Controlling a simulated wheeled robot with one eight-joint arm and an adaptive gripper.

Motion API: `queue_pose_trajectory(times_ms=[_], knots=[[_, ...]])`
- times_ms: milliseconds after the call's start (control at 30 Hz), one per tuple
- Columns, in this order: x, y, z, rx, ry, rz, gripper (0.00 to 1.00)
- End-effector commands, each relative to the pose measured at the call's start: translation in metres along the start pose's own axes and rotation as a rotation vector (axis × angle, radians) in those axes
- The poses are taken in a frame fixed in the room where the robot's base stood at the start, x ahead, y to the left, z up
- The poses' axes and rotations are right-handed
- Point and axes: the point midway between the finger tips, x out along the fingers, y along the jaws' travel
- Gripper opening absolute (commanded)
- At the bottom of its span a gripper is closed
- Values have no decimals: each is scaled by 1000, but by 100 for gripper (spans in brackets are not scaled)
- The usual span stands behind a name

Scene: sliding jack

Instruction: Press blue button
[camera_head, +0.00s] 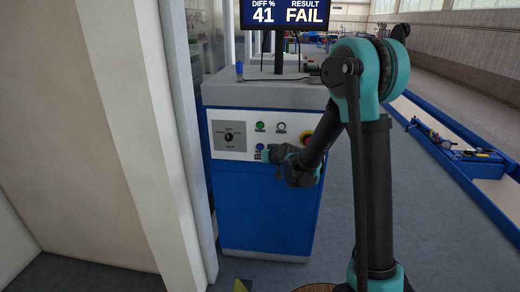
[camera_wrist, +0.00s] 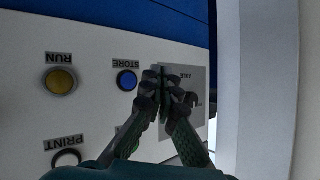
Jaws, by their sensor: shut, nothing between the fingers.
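The blue button (camera_wrist: 126,79), labelled STORE, is on the white control panel in the wrist view. It also shows as a small blue spot in the head view (camera_head: 260,147), just left of my gripper. My gripper (camera_head: 268,153) is at the front of the panel, its fingers shut and empty. In the wrist view the fingertips (camera_wrist: 170,88) are just right of the blue button, over the edge of the grey selector plate. The blue button is uncovered there. I cannot tell whether the fingertips touch the panel.
A yellow button (camera_wrist: 60,81) labelled RUN and a white button (camera_wrist: 67,157) labelled PRINT are nearby. A green button (camera_head: 260,126) sits above the blue one. The blue cabinet (camera_head: 262,213) stands beside a pale wall (camera_head: 110,120). A screen (camera_head: 285,13) reads FAIL.

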Motion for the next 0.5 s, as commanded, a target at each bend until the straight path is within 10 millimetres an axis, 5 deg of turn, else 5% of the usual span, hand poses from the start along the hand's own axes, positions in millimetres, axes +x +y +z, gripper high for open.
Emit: queue_pose_trajectory(times_ms=[500], knots=[[34,25,-25,-1,0,0,0]])
